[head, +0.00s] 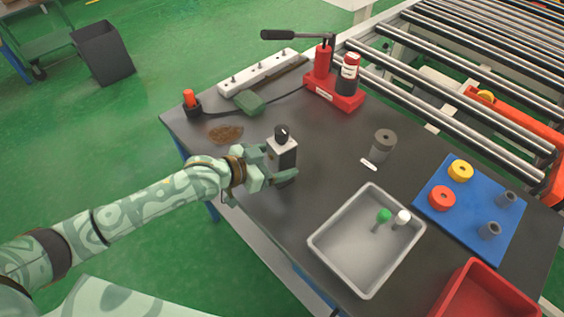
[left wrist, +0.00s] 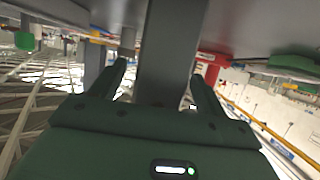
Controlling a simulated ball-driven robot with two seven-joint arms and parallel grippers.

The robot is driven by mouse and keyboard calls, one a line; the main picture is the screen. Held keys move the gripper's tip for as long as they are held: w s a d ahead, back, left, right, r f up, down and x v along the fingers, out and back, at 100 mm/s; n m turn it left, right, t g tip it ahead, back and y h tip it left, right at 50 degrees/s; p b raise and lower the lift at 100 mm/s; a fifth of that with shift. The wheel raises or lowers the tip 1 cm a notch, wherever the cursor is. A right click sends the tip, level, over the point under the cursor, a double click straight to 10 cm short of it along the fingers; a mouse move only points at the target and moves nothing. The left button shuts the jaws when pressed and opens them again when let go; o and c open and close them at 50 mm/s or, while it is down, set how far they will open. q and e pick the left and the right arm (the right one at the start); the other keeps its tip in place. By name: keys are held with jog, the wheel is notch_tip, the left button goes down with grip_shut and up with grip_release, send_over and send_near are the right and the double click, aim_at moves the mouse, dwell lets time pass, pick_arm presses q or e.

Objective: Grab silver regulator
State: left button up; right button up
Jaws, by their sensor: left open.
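The silver regulator (head: 285,154) is a small upright block with a silver-grey body and a black knob on top. It stands near the left edge of the dark table (head: 325,150) in the head view. My left gripper (head: 277,174) is open at its lower part, reaching in from the left. In the left wrist view, a grey upright body (left wrist: 170,50), which looks like the regulator, rises between the two fingers of my left gripper (left wrist: 158,75). Small gaps seem to show beside it, and its lower part is hidden by the gripper. My right gripper is not in view.
A grey tray (head: 345,262) holds a green and a white piece. A red hand-pump unit (head: 335,93), white power strip (head: 258,73), green box (head: 249,101) and dark grey cylinder (head: 384,142) stand behind. A blue board (head: 470,225) and red bin (head: 485,290) are at right.

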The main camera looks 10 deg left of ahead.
pick_arm(q)
jog(key=shift+x, duration=0.9)
jog(key=shift+r, duration=0.1)
grip_shut()
jog(key=shift+r, duration=0.1)
